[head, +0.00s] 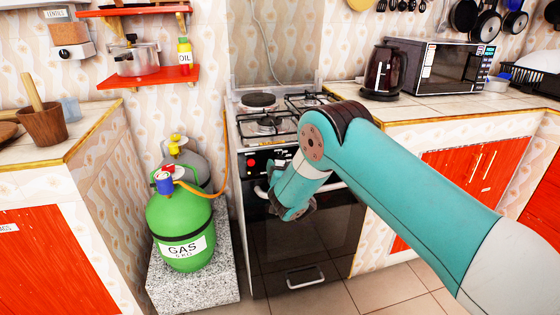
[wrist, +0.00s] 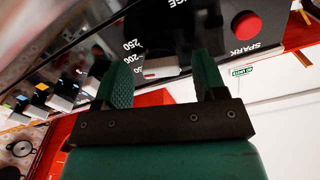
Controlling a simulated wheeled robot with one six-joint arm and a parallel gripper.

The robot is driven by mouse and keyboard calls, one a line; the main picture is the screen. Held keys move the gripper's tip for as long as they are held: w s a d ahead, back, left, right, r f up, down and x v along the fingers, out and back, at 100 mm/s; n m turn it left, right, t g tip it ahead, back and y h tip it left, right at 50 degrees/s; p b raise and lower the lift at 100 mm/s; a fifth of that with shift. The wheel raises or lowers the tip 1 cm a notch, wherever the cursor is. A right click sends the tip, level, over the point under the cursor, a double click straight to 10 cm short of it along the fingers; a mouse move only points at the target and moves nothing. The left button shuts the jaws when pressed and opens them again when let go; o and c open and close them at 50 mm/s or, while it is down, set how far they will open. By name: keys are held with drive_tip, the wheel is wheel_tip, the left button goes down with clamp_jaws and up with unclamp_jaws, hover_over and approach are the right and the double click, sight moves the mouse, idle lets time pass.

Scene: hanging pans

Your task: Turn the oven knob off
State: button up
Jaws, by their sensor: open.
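The stove with its oven (head: 310,240) stands in the middle of the head view, its dark control panel (head: 256,172) below the burners. In the wrist view the panel is seen close up and tilted, with the printed numbers 250 and 200. A pale oven knob (wrist: 162,68) sits beside these numbers. My gripper (wrist: 163,60) is open, its two green fingers on either side of the knob in this view. I cannot tell whether either finger touches it. In the head view my arm covers part of the panel, and the knob cannot be made out there.
A red spark button (wrist: 246,25) is right of the fingers. More pale knobs (wrist: 65,95) line the panel to the left. A green gas bottle (head: 182,230) stands left of the stove. A kettle (head: 383,72) stands on the right counter.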

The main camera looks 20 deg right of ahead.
drive_tip(key=shift+w, duration=0.85)
drive_tip(key=shift+c, duration=0.2)
drive_tip(key=c, duration=0.9)
